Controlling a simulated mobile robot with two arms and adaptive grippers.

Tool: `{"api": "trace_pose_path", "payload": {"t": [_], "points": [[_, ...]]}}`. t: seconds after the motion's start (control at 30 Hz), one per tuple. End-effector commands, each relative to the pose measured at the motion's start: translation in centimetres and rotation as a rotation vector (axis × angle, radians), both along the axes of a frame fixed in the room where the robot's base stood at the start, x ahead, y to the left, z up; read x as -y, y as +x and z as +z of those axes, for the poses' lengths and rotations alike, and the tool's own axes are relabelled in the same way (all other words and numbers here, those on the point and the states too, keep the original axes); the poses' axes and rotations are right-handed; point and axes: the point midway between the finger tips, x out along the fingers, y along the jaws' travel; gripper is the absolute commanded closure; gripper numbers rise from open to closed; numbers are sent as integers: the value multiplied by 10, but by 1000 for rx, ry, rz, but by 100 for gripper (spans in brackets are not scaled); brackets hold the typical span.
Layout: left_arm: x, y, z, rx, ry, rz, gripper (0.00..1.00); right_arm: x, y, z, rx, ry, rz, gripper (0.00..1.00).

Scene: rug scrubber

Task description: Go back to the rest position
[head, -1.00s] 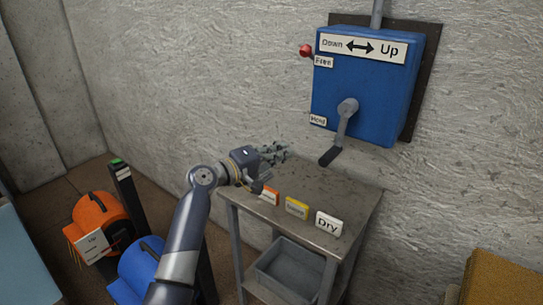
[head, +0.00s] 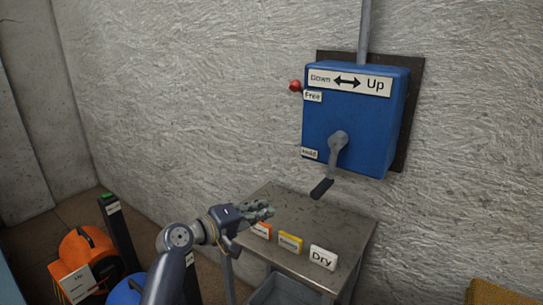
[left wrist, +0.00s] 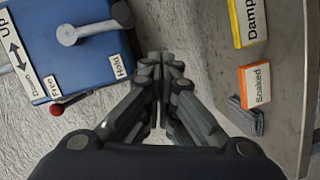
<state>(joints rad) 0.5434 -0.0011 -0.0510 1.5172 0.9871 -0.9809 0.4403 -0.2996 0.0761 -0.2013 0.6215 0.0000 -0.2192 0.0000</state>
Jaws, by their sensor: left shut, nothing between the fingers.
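My left gripper (head: 262,211) is shut and empty. In the head view it hovers over the left part of the metal table (head: 345,240), behind the small signs. In the left wrist view its fingers (left wrist: 162,72) meet in the middle of the picture. The blue winch box (head: 352,115) hangs on the wall up and to the right of the gripper, apart from it. Its crank (head: 336,152) hangs down and slightly left. My right gripper is in neither view.
An orange sign (head: 262,231), a yellow sign (head: 290,242) and a white "Dry" sign (head: 323,257) stand on the table. A grey bin (head: 285,292) sits below. An orange machine (head: 92,262) and a blue one (head: 125,290) are at lower left. Bare wall lies behind.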

Motion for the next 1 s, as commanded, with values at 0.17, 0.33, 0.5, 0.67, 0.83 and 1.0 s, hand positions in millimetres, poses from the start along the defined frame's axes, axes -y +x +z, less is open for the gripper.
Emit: {"api": "trace_pose_path", "payload": {"t": [0.17,0.33,0.5,0.67,0.83,1.0], "points": [[-20,-77,-108,-46,313,-27,100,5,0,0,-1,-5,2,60],[-51,-167,-188,-107,625,-84,100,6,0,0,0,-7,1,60],[-89,-260,-236,-182,899,-154,100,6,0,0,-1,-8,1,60],[-116,-321,-250,-237,1063,-206,100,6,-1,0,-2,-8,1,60],[-138,-368,-253,-284,1182,-250,100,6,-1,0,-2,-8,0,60],[-157,-407,-250,-329,1275,-289,100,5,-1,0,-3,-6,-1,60]]}}
